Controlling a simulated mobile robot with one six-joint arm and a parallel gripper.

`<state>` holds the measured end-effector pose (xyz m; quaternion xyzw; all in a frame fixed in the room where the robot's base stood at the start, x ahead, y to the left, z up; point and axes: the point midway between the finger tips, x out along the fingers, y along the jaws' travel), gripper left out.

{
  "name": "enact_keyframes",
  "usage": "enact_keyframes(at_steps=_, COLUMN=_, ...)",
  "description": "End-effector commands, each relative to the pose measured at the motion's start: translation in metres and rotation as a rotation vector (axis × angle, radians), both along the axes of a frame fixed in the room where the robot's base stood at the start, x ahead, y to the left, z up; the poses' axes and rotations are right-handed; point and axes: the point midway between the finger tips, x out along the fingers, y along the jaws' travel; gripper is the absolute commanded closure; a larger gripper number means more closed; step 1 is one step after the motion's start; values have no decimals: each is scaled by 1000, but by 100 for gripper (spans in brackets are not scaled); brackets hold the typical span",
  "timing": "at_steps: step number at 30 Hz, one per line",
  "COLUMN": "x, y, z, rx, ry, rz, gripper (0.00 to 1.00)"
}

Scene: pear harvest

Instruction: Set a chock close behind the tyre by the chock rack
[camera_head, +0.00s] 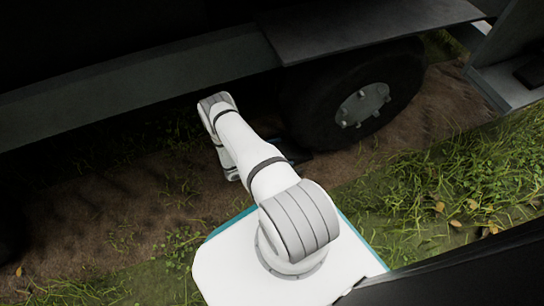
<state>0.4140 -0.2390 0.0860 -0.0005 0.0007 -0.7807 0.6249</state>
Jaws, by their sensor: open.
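The tyre (352,100), dark with a grey bolted hub, stands on brown soil under the vehicle's side. My arm reaches to the left of the tyre, bends down, and its wrist passes low behind my forearm. My gripper (299,156) is mostly hidden there; a small dark part with a bluish edge shows low beside the tyre's lower left, and the jaws are open. I cannot tell whether part of this dark shape is a chock, or whether it touches the tyre. A grey frame (508,88) at the right edge, holding something dark, looks like the chock rack.
The vehicle's grey side rail (150,88) and a dark mudguard plate (365,30) hang low over the arm and tyre. Grass (450,185) covers the ground at right. Bare soil (150,190) lies open at left. Deep shadow fills the space under the vehicle.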

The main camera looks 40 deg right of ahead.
Motion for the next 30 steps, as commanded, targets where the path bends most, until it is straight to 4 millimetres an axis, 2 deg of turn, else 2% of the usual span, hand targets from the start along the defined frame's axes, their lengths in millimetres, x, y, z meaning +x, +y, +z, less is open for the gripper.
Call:
enact_keyframes(at_steps=3, x=-2, y=-13, z=-1, rx=0, ry=-2, rz=-2, gripper=0)
enact_keyframes(at_steps=6, x=-4, y=-18, z=0, rx=0, ry=-2, rz=-1, gripper=0)
enact_keyframes(at_steps=16, x=-4, y=-20, z=0, rx=0, ry=-2, rz=2, gripper=1)
enact_keyframes(at_steps=30, x=-4, y=-19, z=0, rx=0, ry=-1, rz=2, gripper=39)
